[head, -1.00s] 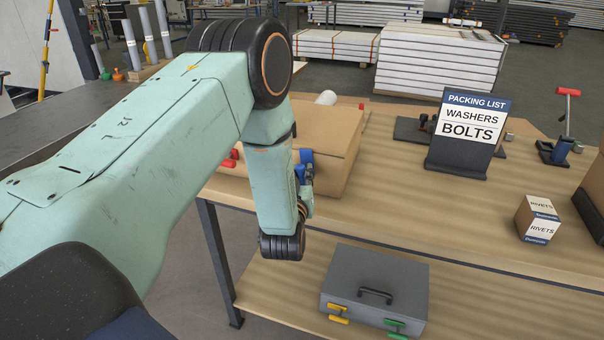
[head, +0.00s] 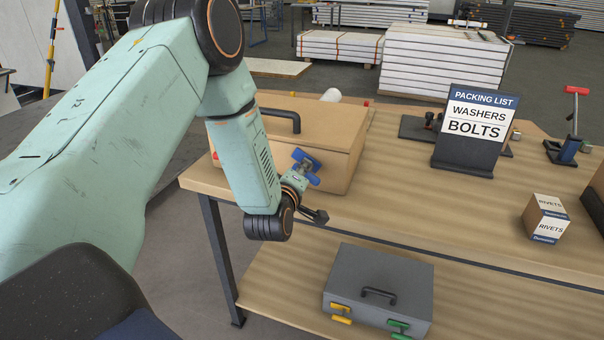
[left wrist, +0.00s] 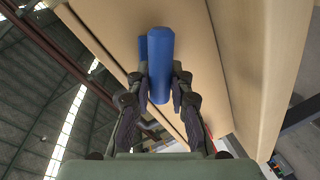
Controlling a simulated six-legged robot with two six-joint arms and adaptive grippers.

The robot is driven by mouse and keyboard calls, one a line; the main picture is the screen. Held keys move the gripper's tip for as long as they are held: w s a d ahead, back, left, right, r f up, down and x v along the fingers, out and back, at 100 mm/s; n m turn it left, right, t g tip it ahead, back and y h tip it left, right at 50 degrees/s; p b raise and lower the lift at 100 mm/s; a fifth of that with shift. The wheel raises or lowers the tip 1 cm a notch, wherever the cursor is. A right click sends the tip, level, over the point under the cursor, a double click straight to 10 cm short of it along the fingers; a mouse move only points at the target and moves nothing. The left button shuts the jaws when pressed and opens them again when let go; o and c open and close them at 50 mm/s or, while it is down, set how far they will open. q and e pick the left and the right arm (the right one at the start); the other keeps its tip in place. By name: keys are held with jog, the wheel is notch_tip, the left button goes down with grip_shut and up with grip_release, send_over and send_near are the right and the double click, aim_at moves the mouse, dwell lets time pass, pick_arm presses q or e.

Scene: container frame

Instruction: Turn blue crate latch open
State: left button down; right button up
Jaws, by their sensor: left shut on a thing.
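The tan crate (head: 345,160) stands on the upper bench shelf, with a dark handle (head: 283,118) on its lid. The blue latch (head: 304,164) is on the crate's front and lies slanted in the head view. My left gripper (head: 298,178) is at the crate's front, its fingers closed around the blue latch. In the left wrist view the blue latch handle (left wrist: 160,66) stands between the two fingers, against the tan crate wall (left wrist: 196,50). A red latch (head: 215,158) is mostly hidden behind my left arm. My right gripper is out of view.
A grey case (head: 378,285) with yellow and green latches sits on the lower shelf. A packing list sign (head: 473,122), a rivets box (head: 545,217) and a red-handled clamp (head: 570,130) stand to the right. The bench top in front of the sign is clear.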

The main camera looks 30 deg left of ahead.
pick_arm(q)
jog(key=n+b, duration=0.1)
jog(key=n, duration=0.1)
jog(key=f+n+h+b, duration=0.1)
jog(key=n, duration=0.1)
jog(key=shift+s+b, duration=0.1)
jog(key=shift+b, duration=0.3)
jog(key=shift+n+h, duration=0.3)
jog(key=c, duration=1.2)
grip_release()
jog(key=shift+r, duration=0.1)
jog(key=v, duration=1.2)
